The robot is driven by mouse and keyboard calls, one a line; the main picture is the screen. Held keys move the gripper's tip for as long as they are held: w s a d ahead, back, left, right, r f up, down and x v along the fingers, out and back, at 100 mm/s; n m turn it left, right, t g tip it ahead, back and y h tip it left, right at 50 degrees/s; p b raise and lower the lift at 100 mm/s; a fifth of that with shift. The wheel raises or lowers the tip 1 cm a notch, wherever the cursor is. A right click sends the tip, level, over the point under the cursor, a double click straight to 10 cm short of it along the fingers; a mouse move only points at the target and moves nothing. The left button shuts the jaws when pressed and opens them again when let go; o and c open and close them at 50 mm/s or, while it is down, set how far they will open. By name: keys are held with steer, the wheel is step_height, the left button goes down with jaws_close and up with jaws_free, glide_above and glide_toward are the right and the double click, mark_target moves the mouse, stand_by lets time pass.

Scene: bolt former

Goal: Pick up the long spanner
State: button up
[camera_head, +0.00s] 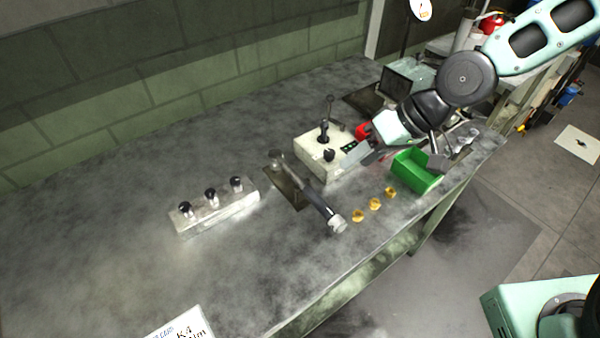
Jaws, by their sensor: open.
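I cannot pick out the long spanner for certain. A long dark tool with a pale end (317,201) lies across a dark mat on the bench, but its shape reads more like a hammer or lever than a clear spanner. My gripper (396,158) is open above the right part of the bench, between the white control box and the green bin. Its grey fingers are spread apart, and I see nothing held between them. My wrist and gripper hide part of the bench behind them.
A white control box (318,158) with a black lever stands left of my gripper. A green bin (415,173) is below it. Several brass nuts (375,204) lie near the front edge. A metal block (215,212) with black knobs sits left.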

steer(key=b, duration=0.2)
glide_toward(315, 192)
steer(key=x, duration=0.4)
steer(key=shift+a+f, duration=0.2)
steer(key=shift+f, duration=0.1)
steer(key=shift+p+x, duration=0.6)
steer(key=shift+x, duration=2.7)
jaws_close()
